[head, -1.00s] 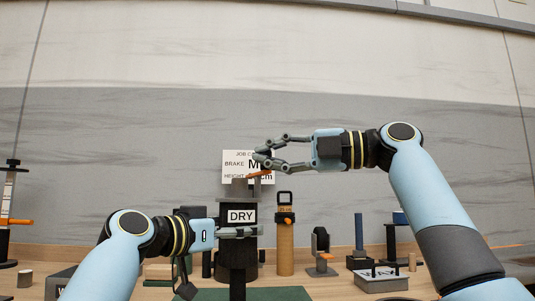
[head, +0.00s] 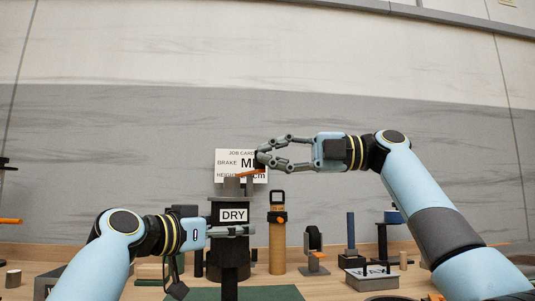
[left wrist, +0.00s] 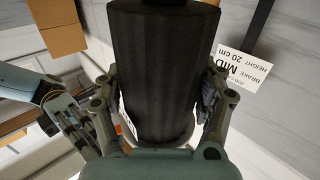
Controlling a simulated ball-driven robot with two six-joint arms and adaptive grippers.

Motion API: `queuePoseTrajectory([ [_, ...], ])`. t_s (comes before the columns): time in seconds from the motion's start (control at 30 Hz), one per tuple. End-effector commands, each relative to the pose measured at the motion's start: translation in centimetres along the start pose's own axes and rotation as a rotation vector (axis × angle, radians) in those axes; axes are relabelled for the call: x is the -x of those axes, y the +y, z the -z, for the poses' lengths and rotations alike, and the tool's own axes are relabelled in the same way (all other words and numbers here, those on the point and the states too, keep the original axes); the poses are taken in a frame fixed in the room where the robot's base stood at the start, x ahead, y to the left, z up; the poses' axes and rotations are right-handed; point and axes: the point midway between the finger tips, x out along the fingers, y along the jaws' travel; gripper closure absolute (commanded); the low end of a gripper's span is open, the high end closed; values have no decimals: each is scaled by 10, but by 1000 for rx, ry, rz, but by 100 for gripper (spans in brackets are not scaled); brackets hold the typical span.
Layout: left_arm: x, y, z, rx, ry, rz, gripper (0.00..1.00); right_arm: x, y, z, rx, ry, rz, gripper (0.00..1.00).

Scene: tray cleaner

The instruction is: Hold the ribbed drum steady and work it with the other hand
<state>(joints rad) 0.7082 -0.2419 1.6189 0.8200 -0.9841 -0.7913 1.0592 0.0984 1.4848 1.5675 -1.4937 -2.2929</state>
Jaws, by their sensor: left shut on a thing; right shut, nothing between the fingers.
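The ribbed drum (head: 229,252) is a dark upright cylinder with a white DRY sign (head: 233,215) on its front in the head view. In the left wrist view the drum (left wrist: 160,70) fills the middle, its vertical ribs showing. My left gripper (left wrist: 165,92) is shut on it, one finger on each side. In the head view my left gripper (head: 248,231) crosses the drum just below the sign. My right gripper (head: 260,158) is shut and empty, its tips just above an orange lever (head: 250,173) over the drum. I cannot tell whether they touch the lever.
A job card (head: 228,158) reading BRAKE MID stands behind the drum. To the right are a tan cylinder (head: 277,250) with a black and orange clamp, a small black stand (head: 314,250) and a WAX box (head: 372,280). A green mat (head: 270,293) lies in front.

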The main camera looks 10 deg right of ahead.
Motion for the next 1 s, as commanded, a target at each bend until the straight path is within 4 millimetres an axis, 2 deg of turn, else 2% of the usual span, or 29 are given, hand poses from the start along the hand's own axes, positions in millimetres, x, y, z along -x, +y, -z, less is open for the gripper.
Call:
queuePoseTrajectory([
  [0.47,0,0,0,-1,-1,-1,86,22,1,-18,0,21,-2,100],
  [1.0,0,1,0,1,-1,-2,86,44,1,-58,0,22,-3,100],
])
